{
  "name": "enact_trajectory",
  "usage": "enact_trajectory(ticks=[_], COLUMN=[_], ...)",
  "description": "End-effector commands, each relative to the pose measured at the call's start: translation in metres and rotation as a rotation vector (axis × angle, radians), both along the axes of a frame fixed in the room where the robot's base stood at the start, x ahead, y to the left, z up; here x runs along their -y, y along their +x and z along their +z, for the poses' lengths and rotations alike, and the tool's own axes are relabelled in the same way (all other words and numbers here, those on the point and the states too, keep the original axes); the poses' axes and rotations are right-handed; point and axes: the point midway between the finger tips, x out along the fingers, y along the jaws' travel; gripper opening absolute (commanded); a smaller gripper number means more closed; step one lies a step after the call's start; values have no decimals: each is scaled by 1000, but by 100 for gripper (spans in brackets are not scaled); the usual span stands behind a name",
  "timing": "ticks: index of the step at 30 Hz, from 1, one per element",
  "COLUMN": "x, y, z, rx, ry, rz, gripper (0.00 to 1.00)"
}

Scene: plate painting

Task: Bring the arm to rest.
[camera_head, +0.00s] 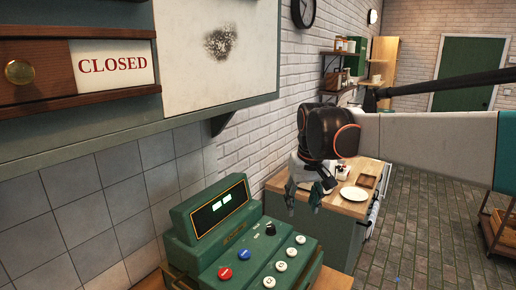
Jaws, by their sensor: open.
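My arm reaches in from the right edge, with its pale link running left to a dark wrist joint with orange rings. My gripper (303,194) hangs below the wrist and points down, with its dark fingers apart. No object shows between the fingers. In the picture it overlaps the left end of a wooden-topped counter (345,206), above and behind a green control console (238,240). I cannot tell its exact height over the counter.
The console has a red, a blue and several white buttons. A white plate (354,194) and a wooden tray (367,181) are on the counter. A "CLOSED" sign (112,64) and a green-framed panel (214,45) are on the left wall. Open brick floor (425,225) lies right, with a cart (497,232).

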Motion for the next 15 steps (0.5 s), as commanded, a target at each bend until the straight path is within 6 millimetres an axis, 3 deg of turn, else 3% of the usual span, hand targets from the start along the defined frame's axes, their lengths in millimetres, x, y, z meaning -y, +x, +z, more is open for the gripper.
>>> enact_trajectory(ticks=[8, 15], x=[30, 50], y=[-74, -137], z=[-9, -31], rx=[103, 193], ry=[13, 21], rz=[-37, -68], gripper=[44, 44])
